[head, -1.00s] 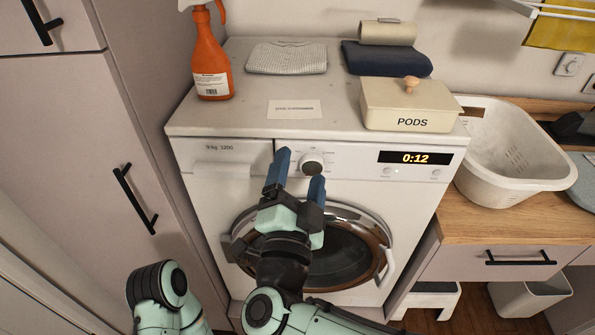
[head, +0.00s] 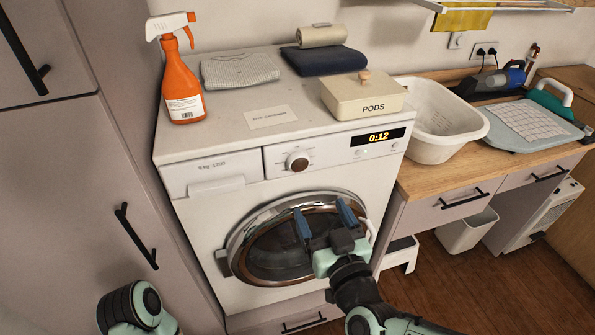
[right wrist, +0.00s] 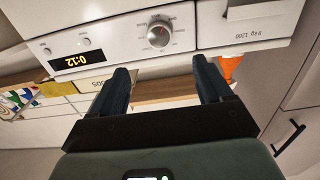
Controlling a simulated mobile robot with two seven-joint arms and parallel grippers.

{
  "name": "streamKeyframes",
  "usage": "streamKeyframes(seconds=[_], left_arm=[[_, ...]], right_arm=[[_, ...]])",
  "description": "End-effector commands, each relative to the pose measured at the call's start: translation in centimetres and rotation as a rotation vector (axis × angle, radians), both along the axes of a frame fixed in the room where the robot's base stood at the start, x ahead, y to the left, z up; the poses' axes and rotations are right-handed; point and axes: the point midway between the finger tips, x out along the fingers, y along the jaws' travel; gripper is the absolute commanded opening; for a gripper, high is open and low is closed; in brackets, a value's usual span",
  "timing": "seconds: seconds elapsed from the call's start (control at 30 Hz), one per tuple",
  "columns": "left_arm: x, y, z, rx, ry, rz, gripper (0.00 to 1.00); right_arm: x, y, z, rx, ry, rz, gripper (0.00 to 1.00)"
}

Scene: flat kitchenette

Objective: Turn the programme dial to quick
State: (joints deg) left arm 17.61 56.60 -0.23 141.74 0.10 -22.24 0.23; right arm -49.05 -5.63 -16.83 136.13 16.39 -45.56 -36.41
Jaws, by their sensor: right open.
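The programme dial (head: 297,161) is a round knob with a silver face on the washing machine's white front panel (head: 225,180). Small marks ring it, too small to read. It also shows upside down in the right wrist view (right wrist: 159,33). My right gripper (head: 324,212) is open and empty, in front of the round door, below and to the right of the dial and apart from it. Its two blue fingers (right wrist: 162,80) show in the wrist view with nothing between them. The display (head: 379,138) reads 0:12. My left gripper is out of view; only part of that arm shows.
On the machine stand an orange spray bottle (head: 182,85), a folded cloth (head: 240,71), a card (head: 270,117) and a PODS box (head: 362,97). A white basket (head: 440,120) is on the counter to the right. A tall cabinet (head: 95,150) stands close on the left.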

Motion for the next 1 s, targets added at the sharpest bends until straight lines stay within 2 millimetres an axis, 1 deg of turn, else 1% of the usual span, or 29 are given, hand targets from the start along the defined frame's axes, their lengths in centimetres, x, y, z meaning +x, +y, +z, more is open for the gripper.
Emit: streamKeyframes(seconds=[0.17, 0.4, 0.6, 0.7, 0.8, 1.0], left_arm=[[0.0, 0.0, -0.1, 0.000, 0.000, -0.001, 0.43], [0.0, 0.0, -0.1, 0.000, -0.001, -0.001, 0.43], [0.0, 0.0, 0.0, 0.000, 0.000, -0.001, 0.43], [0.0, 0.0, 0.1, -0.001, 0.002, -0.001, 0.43], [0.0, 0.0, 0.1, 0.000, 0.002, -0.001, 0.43], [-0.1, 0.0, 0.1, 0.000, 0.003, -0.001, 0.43]], right_arm=[[2.0, 0.7, -0.1, -0.003, 0.001, 0.000, 0.79], [6.9, 2.3, -0.1, -0.003, 0.000, -0.001, 0.79], [10.4, 3.4, 0.0, -0.002, -0.001, 0.000, 0.79], [11.5, 3.7, 0.0, 0.000, 0.000, -0.001, 0.79], [12.2, 3.9, 0.0, 0.000, 0.000, -0.001, 0.79], [12.6, 4.1, 0.0, 0.002, 0.001, 0.000, 0.79]])
